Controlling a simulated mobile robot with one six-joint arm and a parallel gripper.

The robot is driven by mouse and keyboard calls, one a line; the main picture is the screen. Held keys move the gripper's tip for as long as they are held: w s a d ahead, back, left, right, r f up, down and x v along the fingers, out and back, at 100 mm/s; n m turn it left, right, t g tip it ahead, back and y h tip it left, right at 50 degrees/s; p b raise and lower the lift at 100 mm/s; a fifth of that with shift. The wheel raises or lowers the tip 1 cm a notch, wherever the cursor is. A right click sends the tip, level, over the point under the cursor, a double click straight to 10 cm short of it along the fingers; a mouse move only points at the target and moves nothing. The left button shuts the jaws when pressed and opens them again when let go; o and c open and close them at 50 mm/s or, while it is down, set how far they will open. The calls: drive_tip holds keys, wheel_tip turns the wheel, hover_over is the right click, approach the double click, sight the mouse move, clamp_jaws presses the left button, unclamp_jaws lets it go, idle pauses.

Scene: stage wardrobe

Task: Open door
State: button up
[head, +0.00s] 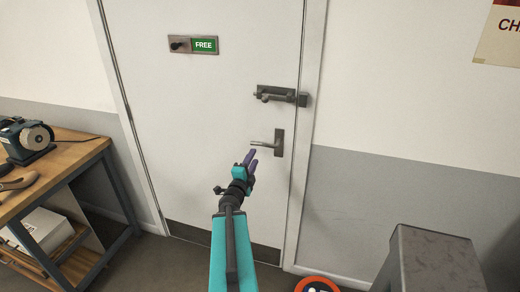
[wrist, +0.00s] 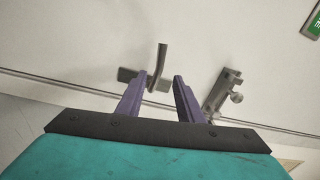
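The white door (head: 205,120) is shut in its frame. Its grey lever handle (head: 265,144) sits on a plate near the door's right edge, with the lever pointing left. A metal slide bolt (head: 276,95) is mounted above the handle and reaches to a keeper at the frame; I cannot tell if it is engaged. My gripper (head: 251,161) is just below and left of the handle. In the wrist view, its purple fingers (wrist: 160,76) are open and empty. The lever (wrist: 161,60) shows between and beyond the fingertips, and the bolt (wrist: 220,92) shows to their right.
A green "FREE" indicator (head: 204,45) is on the upper door. A wooden workbench (head: 72,150) with a grinder (head: 27,138) stands at left.

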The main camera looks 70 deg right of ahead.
sight(261, 143)
drive_tip(key=shift+w+d+r+p, duration=0.1)
drive_tip(key=shift+d+r+p, duration=0.1)
drive_tip(key=shift+d, duration=1.65)
drive_tip(key=shift+w+d+r+p, duration=0.1)
drive_tip(key=shift+d+p, duration=0.15)
drive_tip(key=shift+d, duration=1.6)
drive_tip(key=shift+w+d+r+p, duration=0.1)
drive_tip(key=shift+d+p, duration=0.1)
drive_tip(key=shift+d, duration=1.65)
